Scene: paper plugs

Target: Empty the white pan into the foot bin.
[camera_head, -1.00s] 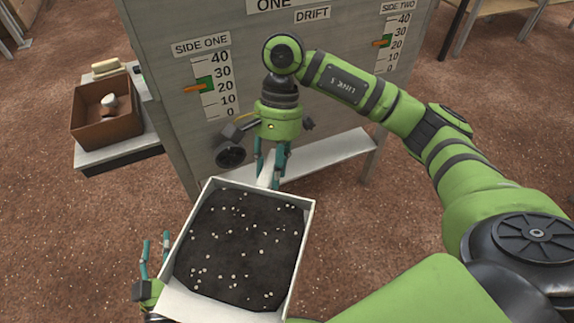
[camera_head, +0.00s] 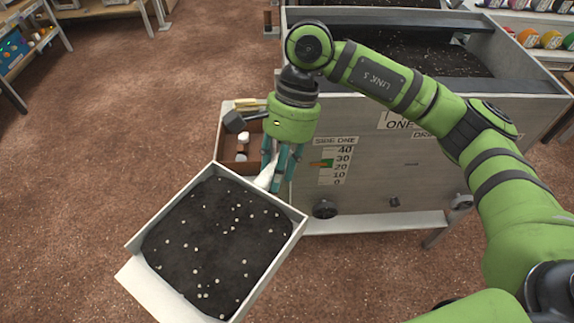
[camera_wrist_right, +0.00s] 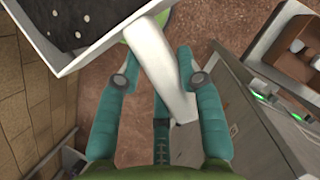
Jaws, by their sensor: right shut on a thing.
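The white pan (camera_head: 146,290) is a shallow square tray filled with dark soil dotted with small white bits. It sits in the lower middle of the head view, held up over the brown floor and looking roughly level. My right gripper (camera_head: 279,172) is shut on the pan's white handle (camera_head: 266,176) at its far corner. The right wrist view shows the handle (camera_wrist_right: 165,78) between the teal fingers, with part of the pan (camera_wrist_right: 95,42) at upper left. My left gripper is not in the head view. I cannot pick out a foot bin.
A grey cabinet (camera_head: 365,200) marked SIDE ONE, with a scale and knobs, stands just right of the pan, dark soil in its open top. A brown box (camera_head: 228,147) is behind the pan. Stocked shelves stand at far left and upper right. Floor on the left is clear.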

